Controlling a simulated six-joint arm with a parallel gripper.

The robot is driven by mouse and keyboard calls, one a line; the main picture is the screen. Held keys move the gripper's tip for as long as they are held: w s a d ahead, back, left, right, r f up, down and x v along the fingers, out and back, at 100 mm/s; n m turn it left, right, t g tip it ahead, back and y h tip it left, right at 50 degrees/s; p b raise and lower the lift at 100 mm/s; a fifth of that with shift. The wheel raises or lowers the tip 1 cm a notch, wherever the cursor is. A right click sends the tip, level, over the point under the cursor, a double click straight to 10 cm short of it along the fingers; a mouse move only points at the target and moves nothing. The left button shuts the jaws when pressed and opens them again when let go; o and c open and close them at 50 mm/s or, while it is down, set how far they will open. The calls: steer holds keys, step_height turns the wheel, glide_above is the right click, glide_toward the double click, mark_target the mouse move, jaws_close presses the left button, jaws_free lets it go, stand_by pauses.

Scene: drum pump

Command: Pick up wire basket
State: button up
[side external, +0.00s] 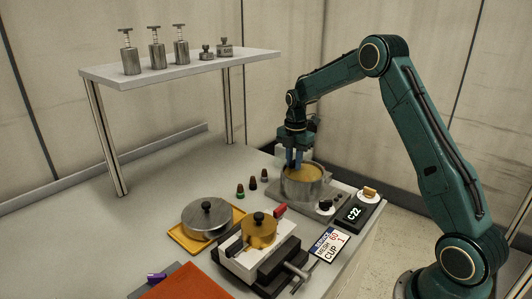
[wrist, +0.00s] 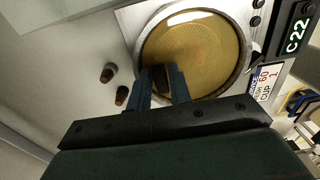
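A round metal pot (side external: 303,188) stands on a flat grey unit at the right of the table. Inside its rim is a golden round surface with fine mesh-like rings, which I take for the wire basket; it fills much of the wrist view (wrist: 205,45).
A vise (side external: 260,258), lidded pan (side external: 207,218) and raised shelf (side external: 180,66) stand further left.

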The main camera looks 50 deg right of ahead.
steer(key=shift+f, duration=0.4)
jaws_close()
steer(key=shift+r, duration=0.1)
step_height(320, 180, up, 20)
stand_by(0.9)
stand_by(0.7)
steer(key=shift+r, duration=1.4)
steer(key=shift+r, duration=0.2)
